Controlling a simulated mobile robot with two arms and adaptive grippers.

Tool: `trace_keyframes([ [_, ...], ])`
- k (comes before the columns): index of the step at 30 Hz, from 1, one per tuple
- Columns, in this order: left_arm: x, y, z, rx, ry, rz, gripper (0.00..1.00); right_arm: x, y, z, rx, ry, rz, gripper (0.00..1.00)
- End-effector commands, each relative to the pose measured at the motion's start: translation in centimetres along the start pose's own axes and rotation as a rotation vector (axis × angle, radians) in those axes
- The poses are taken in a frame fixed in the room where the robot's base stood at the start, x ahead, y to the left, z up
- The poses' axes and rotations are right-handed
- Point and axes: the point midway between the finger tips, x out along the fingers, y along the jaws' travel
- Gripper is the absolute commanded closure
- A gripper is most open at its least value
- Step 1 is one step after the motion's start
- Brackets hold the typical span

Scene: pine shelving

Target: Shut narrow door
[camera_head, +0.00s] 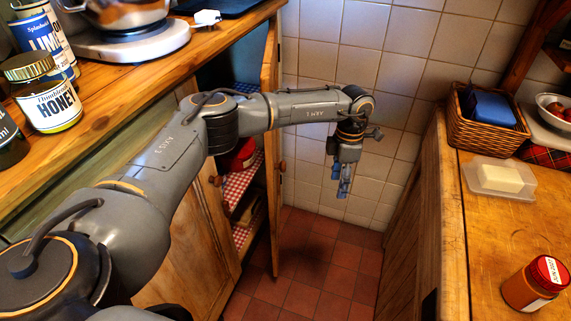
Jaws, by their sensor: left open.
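The narrow door (271,215) is wooden and stands swung open, seen nearly edge-on in the middle of the view. A small round knob shows on its right side. The cupboard behind it is open, with shelves lined in red and white check. My left arm reaches across in front of the door and hides part of it and of the cupboard opening. My left gripper (342,181) hangs pointing down to the right of the door, apart from it, open and empty. My right gripper is not in view.
A honey jar (48,105), a tin and a kitchen scale (132,42) stand on the left counter. The right counter (500,240) holds a wicker basket (487,135), a butter dish and a red-lidded jar. Red floor tiles between are clear.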

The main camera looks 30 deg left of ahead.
Motion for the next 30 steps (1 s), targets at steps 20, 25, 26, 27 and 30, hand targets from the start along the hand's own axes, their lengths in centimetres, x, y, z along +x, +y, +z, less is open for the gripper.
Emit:
trace_keyframes([
  [20,-4.3,8.6,-10.7,0.01,0.34,0.312,0.42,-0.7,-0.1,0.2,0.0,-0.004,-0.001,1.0],
  [25,-1.0,9.7,-11.9,0.008,0.338,0.311,0.42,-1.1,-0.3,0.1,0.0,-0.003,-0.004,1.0],
  [26,-0.5,9.9,-12.0,0.008,0.338,0.311,0.42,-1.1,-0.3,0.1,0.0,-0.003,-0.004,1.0],
  [27,0.1,10.1,-12.2,0.009,0.338,0.311,0.42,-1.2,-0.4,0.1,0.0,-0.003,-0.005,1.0],
  [30,1.4,10.5,-12.7,0.01,0.337,0.312,0.42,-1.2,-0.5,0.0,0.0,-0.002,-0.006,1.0],
])
